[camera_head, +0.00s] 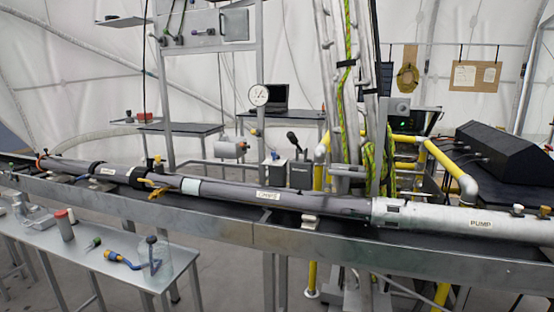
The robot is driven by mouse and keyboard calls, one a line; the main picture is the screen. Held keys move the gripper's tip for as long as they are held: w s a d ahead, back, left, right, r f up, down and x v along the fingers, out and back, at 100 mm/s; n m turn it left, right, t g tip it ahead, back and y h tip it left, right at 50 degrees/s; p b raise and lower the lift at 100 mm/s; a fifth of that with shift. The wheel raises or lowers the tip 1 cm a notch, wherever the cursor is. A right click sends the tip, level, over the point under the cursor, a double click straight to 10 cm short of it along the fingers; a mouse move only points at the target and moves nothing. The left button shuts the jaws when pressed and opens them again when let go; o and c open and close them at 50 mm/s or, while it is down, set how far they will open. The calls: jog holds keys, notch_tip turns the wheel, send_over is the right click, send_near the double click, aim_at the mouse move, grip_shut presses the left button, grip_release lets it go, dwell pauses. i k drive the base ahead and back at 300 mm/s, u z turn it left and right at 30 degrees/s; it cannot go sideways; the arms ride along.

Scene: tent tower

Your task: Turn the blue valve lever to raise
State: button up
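No blue valve lever can be made out for certain in the head view. A blue curved item (128,261) with a yellow part and a dark knob lies on the metal table at the front left; I cannot tell whether it is a lever or a loose tool. A black-knobbed lever (293,138) stands on a grey box (300,174) behind the long tube. A small yellow handle (157,193) sits on the tube, left of the middle. My gripper is not in view.
A long grey tube (335,206) with labels, one reading "PUMP", lies along a metal trough (250,232) across the view. The metal table (95,270) in front holds several small items. Yellow pipes (440,160) and a metal tower (375,90) stand behind. A round gauge (259,95) faces me.

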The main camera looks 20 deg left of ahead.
aim_at(272, 154)
jog(key=z, duration=2)
jog(key=k, duration=1.1)
jog(key=u, duration=2)
jog(key=i, duration=0.9)
jog(key=u, duration=0.1)
